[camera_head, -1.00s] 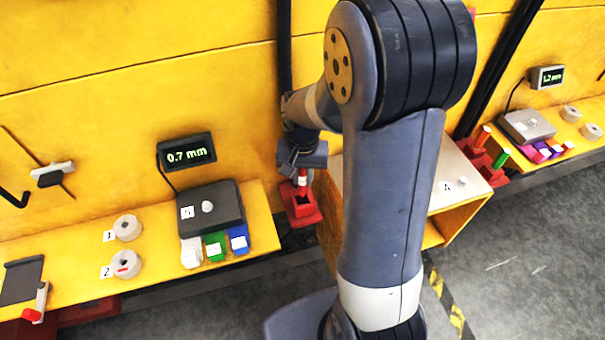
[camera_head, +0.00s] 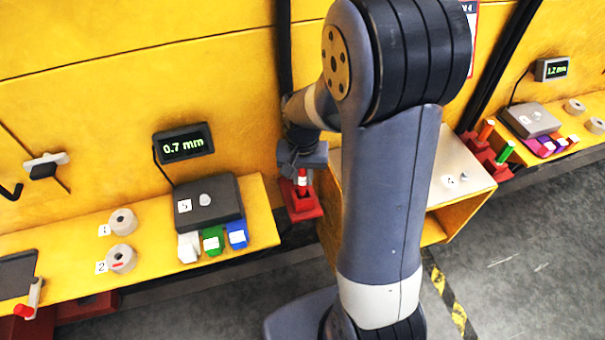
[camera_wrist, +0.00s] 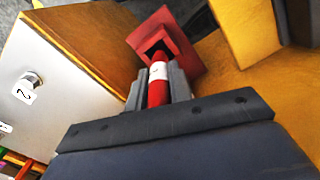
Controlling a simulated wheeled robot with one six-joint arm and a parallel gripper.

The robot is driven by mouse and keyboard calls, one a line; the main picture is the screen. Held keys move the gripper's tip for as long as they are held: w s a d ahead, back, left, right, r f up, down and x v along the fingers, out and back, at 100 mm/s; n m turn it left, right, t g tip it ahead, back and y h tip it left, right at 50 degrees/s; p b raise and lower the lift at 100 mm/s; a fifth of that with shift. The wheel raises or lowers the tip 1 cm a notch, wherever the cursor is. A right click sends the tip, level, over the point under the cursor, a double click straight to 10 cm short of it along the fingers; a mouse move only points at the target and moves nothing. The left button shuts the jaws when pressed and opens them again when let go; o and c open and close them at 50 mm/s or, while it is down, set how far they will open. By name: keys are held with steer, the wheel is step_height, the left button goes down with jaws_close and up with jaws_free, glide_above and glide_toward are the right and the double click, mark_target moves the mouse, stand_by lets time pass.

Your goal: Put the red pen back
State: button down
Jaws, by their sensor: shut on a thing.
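My gripper (camera_wrist: 158,88) is shut on the red pen (camera_wrist: 158,73), which has a white band; the pen also shows under the gripper in the head view (camera_head: 302,180). The pen is roughly upright. Its lower end is at the dark square opening of a red holder (camera_wrist: 178,45), and I cannot tell how deep it is inside. The holder (camera_head: 303,213) stands between the yellow shelf and the yellow box in the head view. The gripper fingers are above the holder. The arm hides part of the box.
A yellow shelf (camera_head: 75,228) at left bears grey rolls (camera_head: 122,222) and a dark device (camera_head: 208,205) with coloured blocks. A white-topped yellow box (camera_head: 462,160) is just right of the holder. Green (camera_head: 504,153) and orange (camera_head: 486,131) pens stand in red holders farther right.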

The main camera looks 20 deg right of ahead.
steer(key=shift+f+b, duration=1.05)
steer(key=shift+f, duration=0.4)
steer(key=shift+f+b, duration=0.35)
steer(key=shift+f, duration=0.1)
stand_by(0.3)
steer(key=c, duration=1.2)
jaws_free()
steer(key=shift+r, duration=0.1)
step_height(320, 180, up, 11)
steer(key=shift+f, duration=0.15)
step_height(320, 180, up, 7)
steer(key=p, duration=0.6)
glide_above(303, 185)
steer(key=w, duration=0.1)
steer(key=shift+d, duration=0.1)
